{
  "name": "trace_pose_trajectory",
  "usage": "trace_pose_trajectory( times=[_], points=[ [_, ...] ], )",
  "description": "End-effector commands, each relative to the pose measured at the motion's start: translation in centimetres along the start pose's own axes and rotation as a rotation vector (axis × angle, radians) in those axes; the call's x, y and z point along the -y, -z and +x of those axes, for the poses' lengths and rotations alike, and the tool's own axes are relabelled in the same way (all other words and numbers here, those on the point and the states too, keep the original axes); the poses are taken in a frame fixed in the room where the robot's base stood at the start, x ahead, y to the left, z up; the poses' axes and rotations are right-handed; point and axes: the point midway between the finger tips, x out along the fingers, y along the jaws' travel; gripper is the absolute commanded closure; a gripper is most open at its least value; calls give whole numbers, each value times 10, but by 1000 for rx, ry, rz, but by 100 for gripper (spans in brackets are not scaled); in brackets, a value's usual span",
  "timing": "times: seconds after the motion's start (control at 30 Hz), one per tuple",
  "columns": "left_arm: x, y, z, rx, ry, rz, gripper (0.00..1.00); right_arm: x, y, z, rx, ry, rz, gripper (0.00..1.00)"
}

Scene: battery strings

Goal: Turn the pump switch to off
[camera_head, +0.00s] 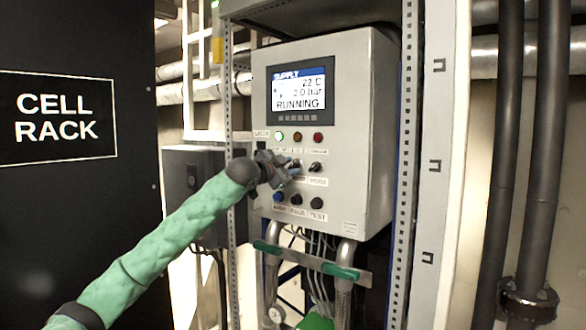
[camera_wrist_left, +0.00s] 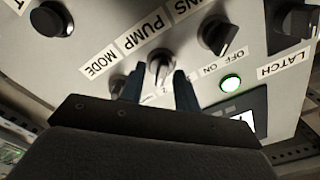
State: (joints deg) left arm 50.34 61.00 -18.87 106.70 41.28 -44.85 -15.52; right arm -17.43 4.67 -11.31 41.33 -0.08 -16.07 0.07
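The pump switch (camera_wrist_left: 160,65) is a small rotary knob next to the PUMP label in the left wrist view. Its pointer looks close to upright in that picture; which marking it points to is hard to read. My left gripper (camera_wrist_left: 158,75) has one dark finger on each side of the knob, with small gaps showing. In the head view my left gripper (camera_head: 284,168) is at the grey control box (camera_head: 352,120) and hides part of the knob row. The box's display (camera_head: 300,92) reads SUPPLY, 22 C, 2.0 bar, RUNNING. My right gripper is not in view.
A lit green lamp (camera_wrist_left: 230,83) and a neighbouring black knob (camera_wrist_left: 218,36) are close to my left gripper. A LATCH knob (camera_wrist_left: 295,20) is farther right. Below the box are cables and green-handled pipes (camera_head: 340,271). The black cell rack (camera_head: 75,200) stands left.

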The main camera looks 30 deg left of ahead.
Motion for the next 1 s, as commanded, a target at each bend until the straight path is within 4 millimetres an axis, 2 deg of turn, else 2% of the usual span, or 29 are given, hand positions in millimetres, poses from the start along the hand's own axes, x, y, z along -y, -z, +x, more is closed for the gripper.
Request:
trace_pose_trajectory(
  times=[0.2,0.37,0.67,0.87,1.0],
  points=[
    [0,0,0,0,0,0,70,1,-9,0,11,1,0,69],
    [0,0,0,0,0,0,100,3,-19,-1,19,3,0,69],
    [0,0,0,0,0,-14,100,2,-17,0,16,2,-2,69],
    [0,-1,0,-1,1,-90,100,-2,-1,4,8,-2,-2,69],
    [0,-1,1,-2,1,-187,100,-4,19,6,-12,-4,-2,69]
  ],
)
